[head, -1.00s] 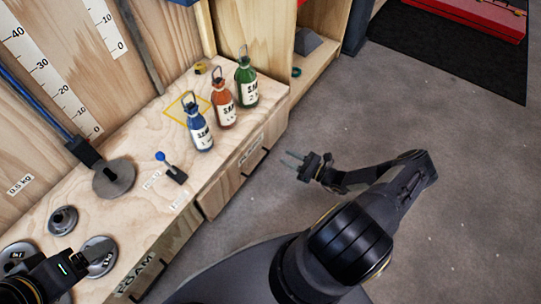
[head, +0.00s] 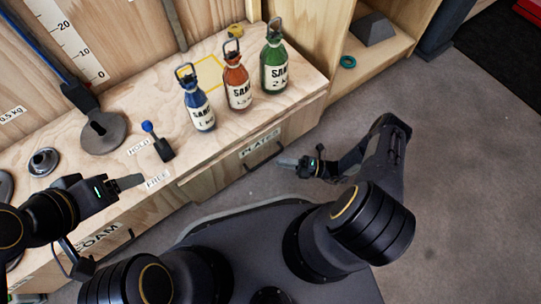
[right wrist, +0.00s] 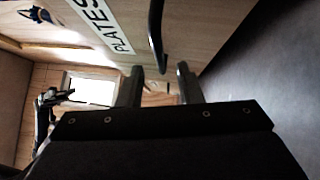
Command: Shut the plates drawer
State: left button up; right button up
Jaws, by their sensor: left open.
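The plates drawer (head: 228,168) is in the bench front, with a PLATES label (head: 259,143) and a dark bar handle (head: 264,156). How far it stands out is hard to tell. My right gripper (head: 287,162) is just in front of the handle's right end. In the right wrist view its two fingers (right wrist: 158,88) are apart with nothing held, and the handle (right wrist: 156,35) shows ahead, in line with the gap. My left gripper (head: 128,183) is open over the bench's front edge, left of the FREE label.
Blue (head: 199,108), orange (head: 238,88) and green (head: 274,67) sand bottles stand on the bench (head: 225,123). A blue-knobbed lever (head: 158,145) stands by the HOLD label. Metal plates lie at left.

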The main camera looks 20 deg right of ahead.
aim_at(268, 159)
jog(key=x, duration=0.6)
jog(key=shift+w+b, duration=0.1)
jog(key=shift+b, duration=0.2)
jog(key=shift+c, duration=0.3)
grip_shut()
